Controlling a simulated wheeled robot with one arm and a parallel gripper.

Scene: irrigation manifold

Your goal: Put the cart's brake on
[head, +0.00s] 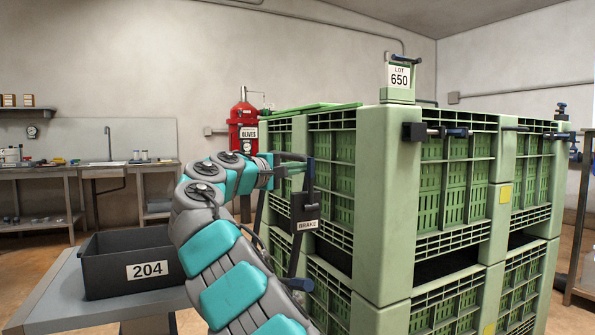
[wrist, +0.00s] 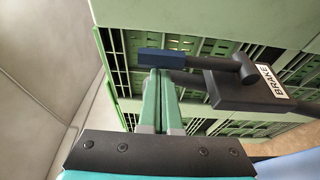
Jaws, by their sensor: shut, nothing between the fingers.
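The dark brake unit (head: 305,207) with its white BRAKE label hangs at the near left side of the green crates. In the wrist view the brake unit (wrist: 235,92) is at the right, and its lever arm reaches left to a blue grip (wrist: 190,64). My gripper (wrist: 158,76) is shut and empty. Its green fingertips are right by the blue grip; I cannot tell whether they touch it. The cart's frame is mostly hidden.
Large green slatted crates (head: 380,200) are stacked at the right, with a LOT 650 sign (head: 399,79) on top. A grey bin marked 204 (head: 125,262) stands on a table at the lower left. A red olives machine (head: 243,125) is behind my arm. Sink benches line the back wall.

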